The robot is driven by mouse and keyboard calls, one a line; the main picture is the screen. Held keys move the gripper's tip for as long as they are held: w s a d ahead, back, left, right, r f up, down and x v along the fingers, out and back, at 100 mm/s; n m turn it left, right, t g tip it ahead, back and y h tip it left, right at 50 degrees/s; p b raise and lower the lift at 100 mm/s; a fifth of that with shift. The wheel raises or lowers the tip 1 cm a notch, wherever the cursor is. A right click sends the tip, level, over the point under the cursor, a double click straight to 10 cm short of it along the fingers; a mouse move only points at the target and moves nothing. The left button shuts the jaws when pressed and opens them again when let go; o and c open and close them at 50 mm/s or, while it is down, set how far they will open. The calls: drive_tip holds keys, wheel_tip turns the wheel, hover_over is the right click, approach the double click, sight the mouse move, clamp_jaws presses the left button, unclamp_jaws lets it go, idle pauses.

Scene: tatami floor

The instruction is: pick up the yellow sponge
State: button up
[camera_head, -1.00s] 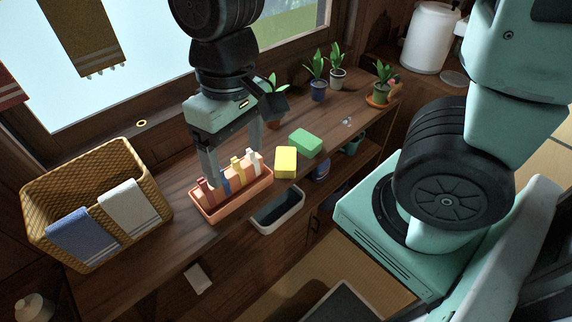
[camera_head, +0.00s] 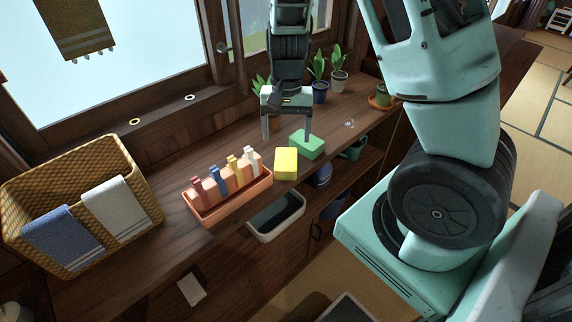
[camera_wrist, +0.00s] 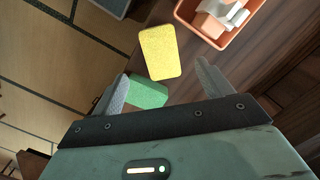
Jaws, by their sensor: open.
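The yellow sponge (camera_head: 286,163) lies on the wooden counter, between the orange tray and the green sponge. It also shows in the wrist view (camera_wrist: 160,52), beyond the fingertips and near the middle. My gripper (camera_head: 286,140) is open and empty. It is above the counter behind the yellow sponge, with its right finger beside the green sponge in the head view. In the wrist view my gripper (camera_wrist: 160,82) has its fingers spread wide, and the yellow sponge is not between them.
The green sponge (camera_head: 307,144) lies close to the yellow one. An orange tray (camera_head: 236,208) holds several clothespin-like pieces. A grey bin (camera_head: 276,228) hangs at the counter's front edge. A wicker basket (camera_head: 140,182) with towels stands left. Potted plants (camera_head: 320,92) stand behind.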

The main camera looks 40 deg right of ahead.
sight(286, 159)
drive_tip(key=f, duration=0.9)
drive_tip(key=shift+s+a+b, duration=0.2)
drive_tip(key=shift+a+b, duration=0.05)
drive_tip(key=shift+b, duration=0.15)
drive_tip(key=c, duration=1)
drive_tip(key=shift+c, duration=0.6)
wheel_tip(286, 159, up, 10)
drive_tip(key=shift+p, duration=0.75)
